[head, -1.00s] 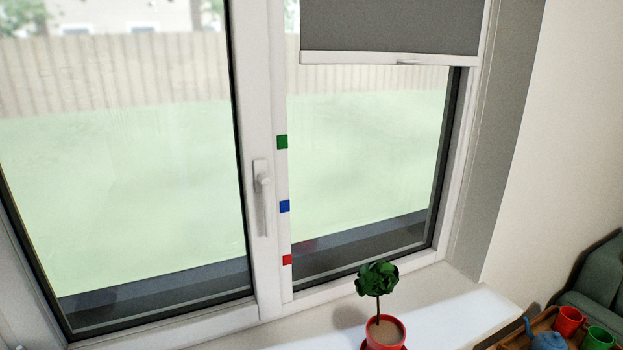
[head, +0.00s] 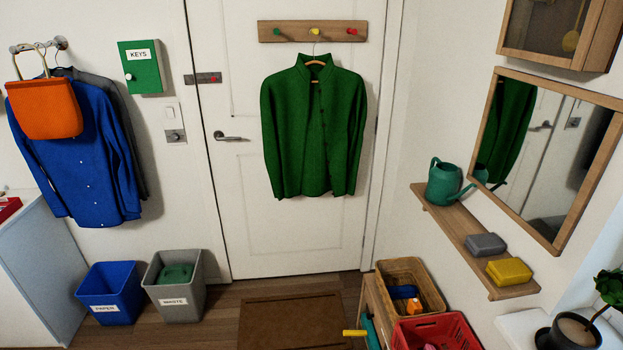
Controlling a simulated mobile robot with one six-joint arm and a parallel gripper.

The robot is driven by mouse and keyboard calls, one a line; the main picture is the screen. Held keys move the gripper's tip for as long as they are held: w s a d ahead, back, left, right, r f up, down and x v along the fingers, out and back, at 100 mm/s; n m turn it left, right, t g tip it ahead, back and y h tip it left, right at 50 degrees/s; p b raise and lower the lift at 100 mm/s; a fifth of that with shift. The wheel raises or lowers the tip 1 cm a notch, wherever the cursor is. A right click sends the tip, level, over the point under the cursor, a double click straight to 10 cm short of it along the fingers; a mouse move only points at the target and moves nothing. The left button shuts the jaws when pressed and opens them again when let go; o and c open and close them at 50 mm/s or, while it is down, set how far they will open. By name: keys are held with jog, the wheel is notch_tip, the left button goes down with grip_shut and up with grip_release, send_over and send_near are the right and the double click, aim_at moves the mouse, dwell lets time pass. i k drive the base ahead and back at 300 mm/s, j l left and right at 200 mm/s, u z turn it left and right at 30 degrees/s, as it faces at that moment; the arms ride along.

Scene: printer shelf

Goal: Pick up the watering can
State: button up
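A green watering can (head: 443,184) stands upright at the far end of a narrow wooden wall shelf (head: 462,228), on the right side of the head view. Its spout points right, towards the mirror, and its handle is on the left. My gripper is not in the head view, so its place relative to the can does not show.
A grey box (head: 485,244) and a yellow box (head: 509,271) sit on the same shelf. A framed mirror (head: 545,145) hangs just above. A wicker basket (head: 428,276) and red crate (head: 470,330) stand below. The doormat (head: 293,318) lies before the door (head: 240,235).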

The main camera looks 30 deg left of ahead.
aim_at(445, 178)
jog(key=u, duration=0.5)
jog(key=z, duration=3.05)
jog(key=u, duration=3.05)
jog(key=i+j+z, duration=0.2)
jog(key=i+j, duration=0.15)
jog(key=i+j+z, duration=0.2)
jog(key=j, duration=0.25)
jog(key=i+j+z, duration=0.2)
jog(key=i+j, duration=0.2)
jog(key=i+j+z, duration=0.2)
jog(key=j, duration=0.4)
jog(key=i+j+z, duration=0.2)
jog(key=j, duration=0.35)
jog(key=i+j+z, duration=0.2)
jog(key=j, duration=0.4)
jog(key=i+j+z, duration=0.2)
jog(key=j, duration=0.4)
jog(key=j+z, duration=0.2)
jog(key=j, duration=0.4)
